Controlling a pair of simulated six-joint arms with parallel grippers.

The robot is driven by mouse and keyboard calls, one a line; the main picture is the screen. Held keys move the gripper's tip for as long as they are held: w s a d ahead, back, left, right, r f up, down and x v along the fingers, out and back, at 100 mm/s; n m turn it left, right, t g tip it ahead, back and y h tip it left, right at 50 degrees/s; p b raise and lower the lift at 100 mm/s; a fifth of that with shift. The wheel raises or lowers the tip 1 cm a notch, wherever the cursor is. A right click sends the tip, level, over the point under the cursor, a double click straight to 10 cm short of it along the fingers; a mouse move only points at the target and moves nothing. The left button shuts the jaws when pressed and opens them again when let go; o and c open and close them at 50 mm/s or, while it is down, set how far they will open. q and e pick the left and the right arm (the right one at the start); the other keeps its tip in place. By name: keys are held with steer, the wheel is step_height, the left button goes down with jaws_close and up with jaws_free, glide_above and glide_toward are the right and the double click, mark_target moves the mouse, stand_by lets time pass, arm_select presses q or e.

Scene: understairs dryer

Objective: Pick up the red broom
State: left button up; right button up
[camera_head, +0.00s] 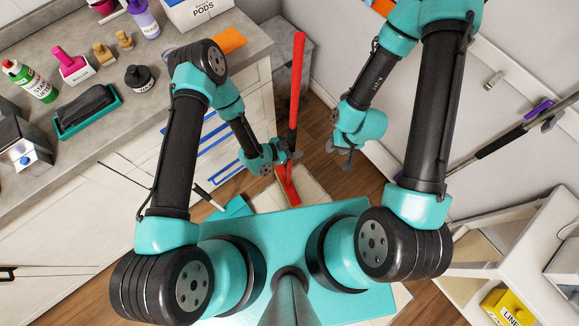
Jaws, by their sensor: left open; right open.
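The red broom (297,80) stands near the middle of the camera_head view. Its long red handle runs from the top down past my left gripper, and a lower red part (289,188) shows below the gripper. My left gripper (293,157) is open at the handle, with its fingers close around or beside it; I cannot tell whether they touch. My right gripper (343,154) is open and empty, a short way to the right of the broom. The broom's foot is partly hidden by my base.
A grey counter (205,110) on the left holds a pink roller (72,65), a green-labelled bottle (30,80), a purple bottle (142,18) and a teal tray (88,125). A long pole (500,140) leans at the right. Wood floor (325,175) shows between the grippers.

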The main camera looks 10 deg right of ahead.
arm_select(q)
steer(key=x, duration=0.4)
steer(key=shift+w+d+f, duration=0.1)
steer(key=shift+d, duration=0.2)
jaws_close()
stand_by(0.6)
